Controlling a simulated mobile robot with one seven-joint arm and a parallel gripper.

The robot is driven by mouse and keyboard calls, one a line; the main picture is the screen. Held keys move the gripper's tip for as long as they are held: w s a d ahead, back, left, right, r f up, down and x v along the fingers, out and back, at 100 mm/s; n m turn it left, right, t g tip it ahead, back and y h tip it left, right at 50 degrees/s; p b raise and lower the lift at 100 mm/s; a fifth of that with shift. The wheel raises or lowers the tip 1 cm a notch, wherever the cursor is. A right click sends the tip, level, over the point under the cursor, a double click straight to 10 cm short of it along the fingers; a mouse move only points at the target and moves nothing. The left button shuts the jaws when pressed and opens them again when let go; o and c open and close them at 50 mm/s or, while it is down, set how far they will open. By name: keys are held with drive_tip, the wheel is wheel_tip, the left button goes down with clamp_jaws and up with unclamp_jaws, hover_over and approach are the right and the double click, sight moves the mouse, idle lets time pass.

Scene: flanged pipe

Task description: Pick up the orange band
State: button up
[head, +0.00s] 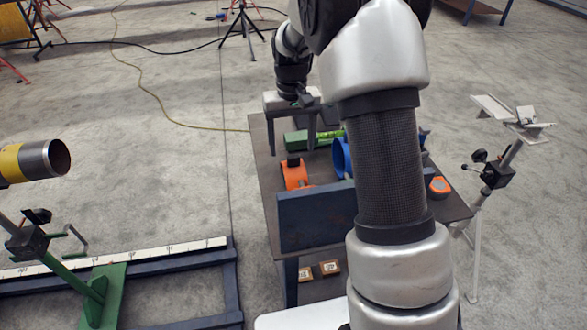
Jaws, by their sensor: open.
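The orange band (296,176) lies on the dark table (275,205) near its left side, with a small black part at its far end. Its near end is partly hidden by the raised dark panel in front. My gripper (291,152) points down over the far left part of the table, its two dark fingers spread apart and empty. I cannot tell the exact height of the fingertips above the table.
A dark blue panel (315,218) stands along the table's near edge. A blue round piece (341,158) is right of the band; a green object (295,139) lies behind. An orange-and-grey item (439,186) sits at the right corner. My arm hides much of the table's right part.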

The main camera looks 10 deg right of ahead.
sight(294, 156)
drive_tip(key=shift+s+d+f+b, duration=0.15)
drive_tip(key=shift+f+b, duration=0.35)
drive_tip(key=shift+f, duration=2.2)
drive_tip(key=c, duration=1.2)
